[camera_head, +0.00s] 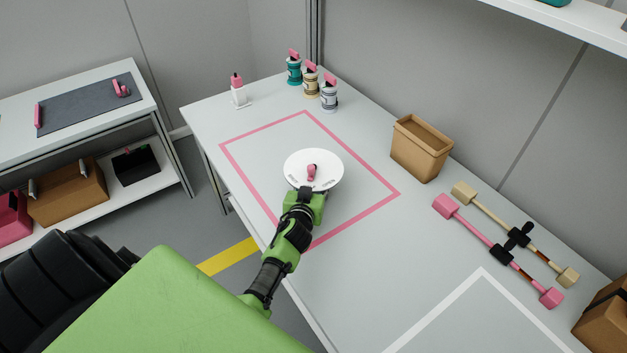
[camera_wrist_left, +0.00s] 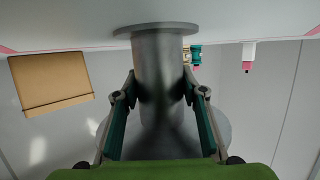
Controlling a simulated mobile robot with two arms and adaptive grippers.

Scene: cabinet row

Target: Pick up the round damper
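The round damper (camera_head: 328,161) has a white disc on top with a small pink piece (camera_head: 311,172) at its middle. It stands inside the pink outline on the white table. In the left wrist view its grey stem (camera_wrist_left: 158,75) and flange (camera_wrist_left: 155,29) show, with the table at the top of the picture. My left gripper (camera_wrist_left: 159,78) has one finger on each side of the stem, the tips very close to it; I cannot tell if they press on it. In the head view the disc hides the fingertips. My right gripper is not in view.
A tan open box (camera_head: 420,148) stands at the table's back edge, with pink (camera_head: 480,233) and tan (camera_head: 490,209) double-ended tools to its right. Several pink-topped bottles (camera_head: 329,98) stand at the far end. A shelf overhangs at upper right. The table around the damper is clear.

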